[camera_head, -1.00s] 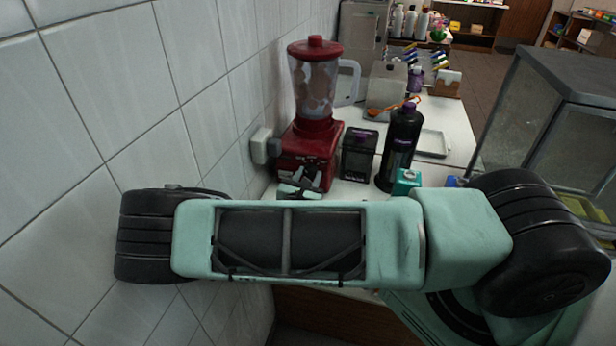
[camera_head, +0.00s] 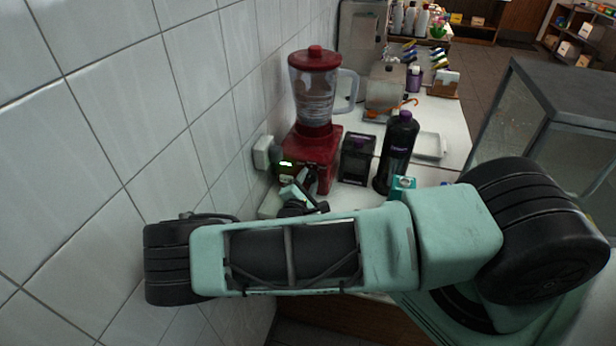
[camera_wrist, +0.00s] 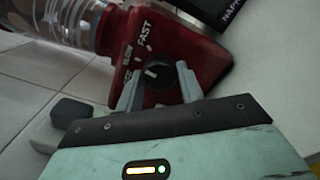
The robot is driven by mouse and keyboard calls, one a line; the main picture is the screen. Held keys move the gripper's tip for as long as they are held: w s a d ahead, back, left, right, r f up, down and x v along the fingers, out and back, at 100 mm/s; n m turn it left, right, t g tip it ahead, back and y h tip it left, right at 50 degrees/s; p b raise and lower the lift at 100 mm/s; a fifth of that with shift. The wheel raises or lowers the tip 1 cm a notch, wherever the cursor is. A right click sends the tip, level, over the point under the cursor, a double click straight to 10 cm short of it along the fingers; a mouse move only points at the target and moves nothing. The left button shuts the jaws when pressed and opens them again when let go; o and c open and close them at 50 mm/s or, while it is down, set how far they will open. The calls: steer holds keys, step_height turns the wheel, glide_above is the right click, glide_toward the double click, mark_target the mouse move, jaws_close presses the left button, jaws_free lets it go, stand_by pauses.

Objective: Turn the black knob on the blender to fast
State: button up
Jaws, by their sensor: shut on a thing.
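The red blender (camera_head: 318,150) stands on the counter by the tiled wall, with a clear jar (camera_head: 315,92) and red lid. In the wrist view its red base (camera_wrist: 195,45) fills the upper middle, with FAST, SLOW and OFF lettering beside the black knob (camera_wrist: 157,75). A white mark shows on the knob; the exact label it points to is hard to tell. My gripper (camera_wrist: 158,88) has one finger on each side of the knob and is shut on it. In the head view my gripper (camera_head: 308,185) is at the base's front, partly hidden by my arm.
A dark box (camera_head: 357,160) and a tall black bottle (camera_head: 398,150) stand right of the blender. A wall socket (camera_head: 263,152) is close left of the base. A glass case (camera_head: 545,130) stands at the right.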

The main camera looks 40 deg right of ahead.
steer(key=m+p, duration=0.2)
steer(key=m, duration=0.1)
steer(key=shift+r+m, duration=0.15)
steer(key=shift+m, duration=0.15)
steer(key=shift+m+p, duration=1)
steer(key=shift+m, duration=0.4)
steer(key=shift+f, duration=0.2)
steer(key=o, duration=1)
